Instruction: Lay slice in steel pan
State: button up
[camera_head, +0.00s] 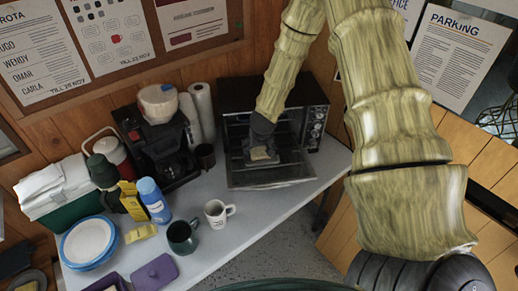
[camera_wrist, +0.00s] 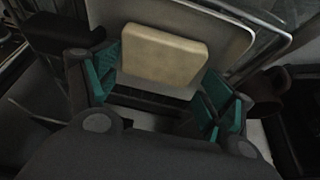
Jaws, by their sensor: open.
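The slice (camera_wrist: 163,54) is pale tan and roughly square. In the wrist view it lies over a light grey metal pan (camera_wrist: 226,36) with rounded corners, and it looks to be resting in it. My gripper (camera_wrist: 164,84) is open, with a teal-padded finger at each side of the slice. In the head view the slice (camera_head: 260,153) shows just below my gripper (camera_head: 258,142), at the open front of the toaster oven (camera_head: 234,97). My gripper hides much of the pan there, and any finger contact with the slice is unclear.
The oven door (camera_head: 272,178) is folded down. Left of it on the table (camera_head: 216,250) stand a coffee maker (camera_head: 160,140), a white mug (camera_head: 218,212), a dark green mug (camera_head: 182,236), a blue bottle (camera_head: 153,200) and plates (camera_head: 88,241). The table's front right is clear.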

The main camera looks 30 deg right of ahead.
jog(key=b+v, duration=0.2)
jog(key=v, duration=0.9)
jog(key=shift+r, duration=0.35)
jog(key=shift+s+a, duration=0.1)
jog(key=shift+a, duration=0.05)
